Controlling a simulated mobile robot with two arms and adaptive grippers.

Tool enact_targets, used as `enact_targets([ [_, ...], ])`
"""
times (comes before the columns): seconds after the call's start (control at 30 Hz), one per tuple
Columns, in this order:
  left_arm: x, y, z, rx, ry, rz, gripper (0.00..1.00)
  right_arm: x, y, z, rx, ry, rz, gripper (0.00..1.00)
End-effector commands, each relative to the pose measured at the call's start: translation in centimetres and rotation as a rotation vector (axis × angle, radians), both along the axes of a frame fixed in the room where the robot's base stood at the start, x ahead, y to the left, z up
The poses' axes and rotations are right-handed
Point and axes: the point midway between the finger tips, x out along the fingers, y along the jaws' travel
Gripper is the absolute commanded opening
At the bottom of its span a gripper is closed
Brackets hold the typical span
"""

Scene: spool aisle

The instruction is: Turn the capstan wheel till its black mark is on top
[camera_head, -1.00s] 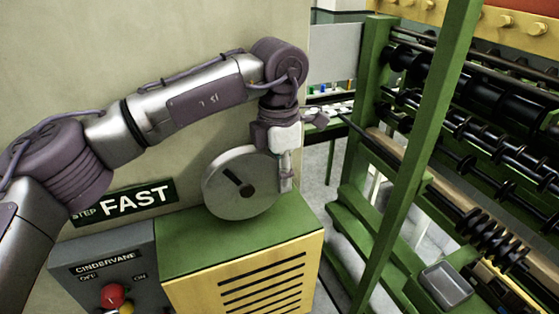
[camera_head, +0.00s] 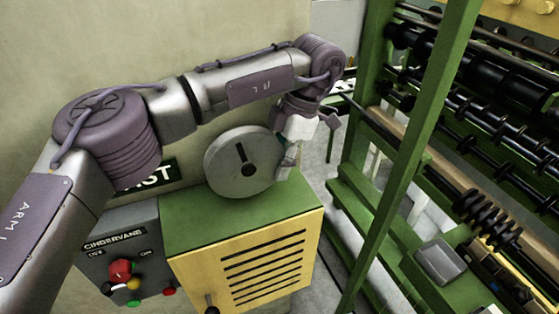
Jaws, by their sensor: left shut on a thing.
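The capstan wheel (camera_head: 222,165) is a pale grey disc standing upright against the wall at the back of the green-topped cabinet. It has a dark hub hole, and its black mark (camera_head: 240,151) is a short bar above the hub, leaning slightly left of straight up in the picture. My left gripper (camera_head: 287,163) comes down from above at the wheel's right edge and is shut on the rim there. The exact finger contact is small and partly hidden. My right gripper is not in view.
The cabinet (camera_head: 185,212) has a yellow slatted front. A grey control box (camera_head: 103,262) with a red knob (camera_head: 121,268) stands at its left. A green machine frame (camera_head: 415,150) with black rollers and a metal tray (camera_head: 440,260) fills the right. My left arm partly covers a wall sign.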

Motion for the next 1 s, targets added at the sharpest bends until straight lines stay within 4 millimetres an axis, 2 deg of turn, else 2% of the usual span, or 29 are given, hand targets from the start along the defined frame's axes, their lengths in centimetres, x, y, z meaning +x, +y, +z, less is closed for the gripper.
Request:
enact_targets([
  [0.1, 0.0, -0.1, -0.1, -0.002, 0.001, -0.003, 0.00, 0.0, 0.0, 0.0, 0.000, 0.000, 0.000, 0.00],
  [0.13, 0.0, -0.1, -0.1, -0.002, 0.001, -0.003, 0.33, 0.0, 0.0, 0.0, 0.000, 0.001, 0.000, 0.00],
  [0.27, 0.0, -0.1, -0.1, -0.001, 0.001, -0.002, 0.54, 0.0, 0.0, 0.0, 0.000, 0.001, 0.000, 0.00],
  [0.3, 0.0, -0.1, -0.1, -0.001, 0.001, -0.002, 0.56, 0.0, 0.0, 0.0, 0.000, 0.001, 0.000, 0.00],
  [0.63, 0.0, -0.2, 0.4, -0.002, 0.000, -0.001, 0.56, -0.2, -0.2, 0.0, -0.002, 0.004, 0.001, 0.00],
  [1.0, 0.6, -1.9, 5.7, -0.001, -0.001, 0.000, 0.56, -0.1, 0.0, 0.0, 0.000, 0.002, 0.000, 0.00],
])
